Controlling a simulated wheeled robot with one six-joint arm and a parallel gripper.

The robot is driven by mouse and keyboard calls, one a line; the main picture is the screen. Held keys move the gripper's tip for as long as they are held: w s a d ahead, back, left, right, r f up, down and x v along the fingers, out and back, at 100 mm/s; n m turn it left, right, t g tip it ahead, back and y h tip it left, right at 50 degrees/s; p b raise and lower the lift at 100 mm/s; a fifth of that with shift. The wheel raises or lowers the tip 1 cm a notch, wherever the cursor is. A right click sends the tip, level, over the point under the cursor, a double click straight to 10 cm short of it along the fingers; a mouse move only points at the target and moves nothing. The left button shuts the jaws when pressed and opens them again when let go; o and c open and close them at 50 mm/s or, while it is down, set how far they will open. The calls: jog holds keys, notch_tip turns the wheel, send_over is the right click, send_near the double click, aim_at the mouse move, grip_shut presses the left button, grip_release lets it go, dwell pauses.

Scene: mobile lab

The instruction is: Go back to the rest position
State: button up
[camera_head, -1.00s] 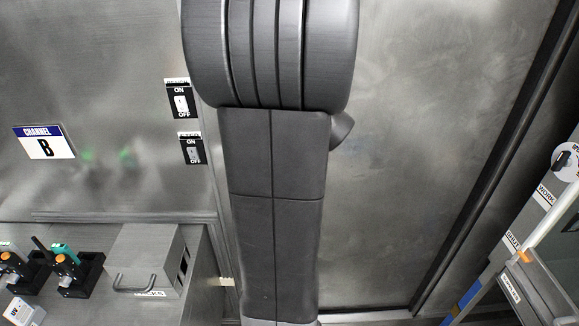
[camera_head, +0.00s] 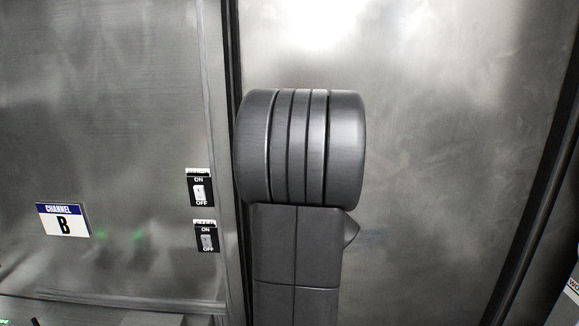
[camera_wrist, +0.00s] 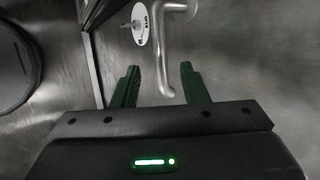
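My gripper (camera_wrist: 161,78) shows in the wrist view with its two green fingers spread apart. Beyond the fingers is a metal wall or door with a bent bar handle (camera_wrist: 160,45), apart from the fingers as far as I can tell. In the head view my own dark arm stands upright in the middle, and my gripper is not visible there.
In the head view a "Channel B" sign (camera_head: 63,220) and two ON/OFF switches, an upper one (camera_head: 199,188) and a lower one (camera_head: 207,237), are on the metal wall at left.

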jog(key=x, duration=0.8)
jog(key=shift+w+a+f, duration=0.1)
jog(key=shift+w+f, duration=0.1)
jog(key=shift+f, duration=0.15)
